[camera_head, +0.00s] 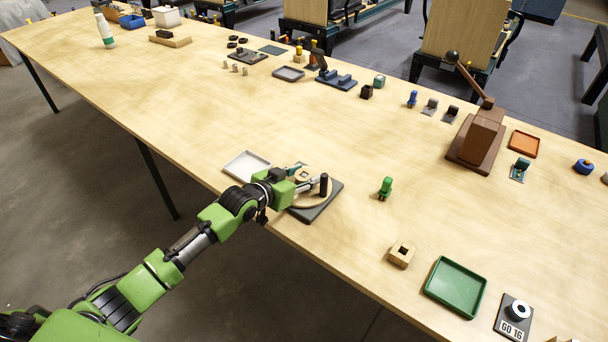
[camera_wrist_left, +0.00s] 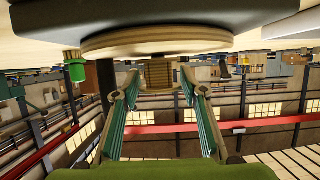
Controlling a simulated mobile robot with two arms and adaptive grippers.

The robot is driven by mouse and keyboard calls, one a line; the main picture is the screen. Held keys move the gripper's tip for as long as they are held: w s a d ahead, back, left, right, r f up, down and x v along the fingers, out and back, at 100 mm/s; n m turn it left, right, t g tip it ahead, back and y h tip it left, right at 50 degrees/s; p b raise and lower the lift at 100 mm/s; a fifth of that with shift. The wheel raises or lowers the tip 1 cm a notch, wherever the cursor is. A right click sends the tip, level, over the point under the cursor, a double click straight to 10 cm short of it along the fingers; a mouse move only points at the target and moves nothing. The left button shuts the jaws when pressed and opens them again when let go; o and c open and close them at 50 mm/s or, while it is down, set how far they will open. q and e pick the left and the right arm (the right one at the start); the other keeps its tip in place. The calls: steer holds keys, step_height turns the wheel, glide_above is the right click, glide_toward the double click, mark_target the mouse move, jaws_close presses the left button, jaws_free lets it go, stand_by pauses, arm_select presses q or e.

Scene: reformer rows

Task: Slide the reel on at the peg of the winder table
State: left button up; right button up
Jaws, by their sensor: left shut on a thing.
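The winder table (camera_head: 325,207) is a dark grey plate with a round wooden disc (camera_wrist_left: 155,42) on it, near the table's front edge. A black upright post (camera_head: 323,185) stands at the disc's right side; I cannot tell whether it is the peg or a handle. My left gripper (camera_head: 303,179) is over the disc, shut on the small tan reel (camera_wrist_left: 160,74). In the left wrist view, which looks upside down, the reel is between the fingertips, close to the disc. Whether the reel is around a peg is hidden. My right gripper is not in view.
A light grey tray (camera_head: 243,168) lies just left of the winder table. A green figure-like piece (camera_head: 385,188), a wooden block with a hole (camera_head: 402,255) and a green tray (camera_head: 455,287) lie to the right. A brown lever press (camera_head: 480,140) stands farther back. The table's middle is clear.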

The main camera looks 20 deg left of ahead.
arm_select(q)
steer(key=shift+f, duration=0.3)
steer(key=o, duration=1.2)
steer(key=v, duration=1.2)
steer(key=shift+a, duration=0.1)
